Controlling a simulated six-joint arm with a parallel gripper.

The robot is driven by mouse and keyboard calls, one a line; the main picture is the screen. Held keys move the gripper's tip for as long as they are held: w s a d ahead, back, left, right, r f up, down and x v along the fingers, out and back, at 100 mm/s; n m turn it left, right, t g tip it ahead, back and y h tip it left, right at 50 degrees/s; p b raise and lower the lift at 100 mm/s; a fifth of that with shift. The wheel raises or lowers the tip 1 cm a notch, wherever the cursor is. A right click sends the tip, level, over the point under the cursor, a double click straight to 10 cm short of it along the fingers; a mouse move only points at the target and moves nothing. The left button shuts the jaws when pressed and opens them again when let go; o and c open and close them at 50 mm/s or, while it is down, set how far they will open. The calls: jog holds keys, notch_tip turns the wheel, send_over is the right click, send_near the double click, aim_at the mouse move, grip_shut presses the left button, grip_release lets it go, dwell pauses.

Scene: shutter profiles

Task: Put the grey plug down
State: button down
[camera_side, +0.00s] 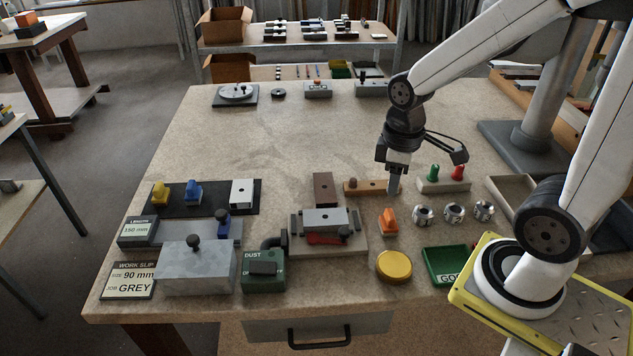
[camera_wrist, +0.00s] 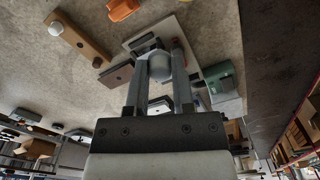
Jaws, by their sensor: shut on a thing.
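My gripper (camera_side: 394,182) hangs pointing down over the right half of the bench, just left of the pale plug stand. In the wrist view its two fingers (camera_wrist: 160,50) are shut on the grey plug (camera_wrist: 160,67), a rounded grey piece between them. In the side view the plug is hard to tell apart from the grey fingers. The pale stand (camera_side: 444,186) holds a green plug (camera_side: 434,171) and a red plug (camera_side: 457,172) upright. Whether the held plug touches anything cannot be told.
A wooden strip with a brown knob (camera_side: 353,183) lies close left of the fingers. An orange piece (camera_side: 389,221) and several metal nuts (camera_side: 454,213) stand in front. A clamp fixture (camera_side: 325,220) is left.

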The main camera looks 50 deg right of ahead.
jog(key=shift+s+a+r, duration=0.15)
jog(key=shift+s+a, duration=0.05)
jog(key=shift+a, duration=0.65)
jog(key=shift+s+a+r, duration=0.15)
jog(key=shift+a, duration=0.65)
jog(key=shift+w, duration=0.15)
jog(key=w+f, duration=0.2)
jog(key=w, duration=0.2)
jog(key=w+f, duration=0.3)
jog(key=w, duration=0.1)
jog(key=w+f, duration=0.3)
jog(key=w, duration=0.1)
jog(key=shift+w+f, duration=0.6)
jog(key=shift+f, duration=0.1)
jog(key=shift+w+f, duration=0.3)
jog(key=shift+f, duration=1.5)
